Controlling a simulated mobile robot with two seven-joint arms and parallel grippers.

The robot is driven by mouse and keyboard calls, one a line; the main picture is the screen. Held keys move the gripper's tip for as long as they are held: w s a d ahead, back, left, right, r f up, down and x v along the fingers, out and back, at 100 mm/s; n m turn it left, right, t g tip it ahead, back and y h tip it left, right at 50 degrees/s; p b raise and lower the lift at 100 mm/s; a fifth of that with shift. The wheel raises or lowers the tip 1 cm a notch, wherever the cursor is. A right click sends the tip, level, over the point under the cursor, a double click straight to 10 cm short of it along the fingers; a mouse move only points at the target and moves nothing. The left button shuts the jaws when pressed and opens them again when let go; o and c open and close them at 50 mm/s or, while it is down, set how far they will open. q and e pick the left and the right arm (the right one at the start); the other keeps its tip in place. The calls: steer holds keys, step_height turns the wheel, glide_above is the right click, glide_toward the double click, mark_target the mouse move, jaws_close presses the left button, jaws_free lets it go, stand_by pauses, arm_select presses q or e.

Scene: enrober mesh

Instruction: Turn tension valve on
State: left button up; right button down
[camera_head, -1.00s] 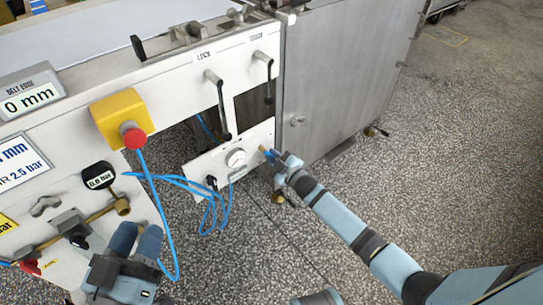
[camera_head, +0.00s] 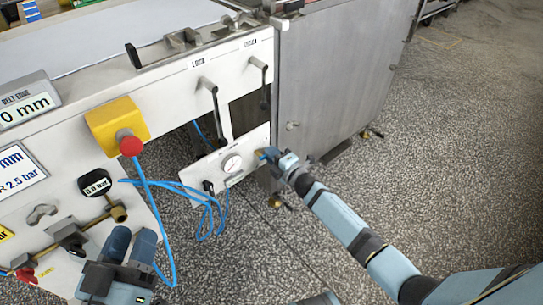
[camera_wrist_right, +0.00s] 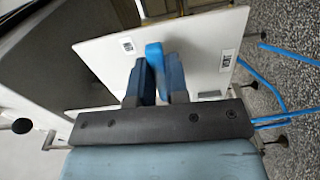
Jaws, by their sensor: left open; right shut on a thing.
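The small white panel (camera_head: 215,172) hangs below the machine frame and carries a round gauge (camera_head: 232,163). A blue valve handle (camera_wrist_right: 154,57) stands out from this panel in the right wrist view. My right gripper (camera_head: 268,155) is at the panel's right edge, shut on the handle; its fingers (camera_wrist_right: 161,75) lie on both sides of it. The fingers hide the handle's lower part. Small labels (camera_wrist_right: 128,45) (camera_wrist_right: 226,60) sit on the panel on either side; their text is unreadable. My left gripper (camera_head: 132,240) is open and empty at the lower left.
A yellow box with a red emergency button (camera_head: 130,145) and two black lever handles (camera_head: 214,110) (camera_head: 264,82) are on the machine front. Blue hoses (camera_head: 205,200) loop below. A metal cabinet (camera_head: 340,75) stands behind the right gripper. Open speckled floor lies right.

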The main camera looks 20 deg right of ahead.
steer(key=shift+n, duration=0.4)
steer(key=c, duration=1.1)
jaws_free()
steer(key=shift+s, duration=0.1)
arm_select(q)
steer(key=a+f+g+y+p, duration=0.1)
steer(key=f+p, duration=0.1)
steer(key=p, duration=0.1)
steer(key=shift+w+a+y, duration=0.1)
steer(key=shift+a+y, duration=0.05)
steer(key=shift+y, duration=0.15)
arm_select(e)
steer(key=v, duration=1.3)
steer(key=shift+s+d+r, duration=0.1)
steer(key=shift+s, duration=0.25)
arm_select(q)
steer(key=shift+w+r, duration=0.1)
steer(key=shift+r, duration=0.1)
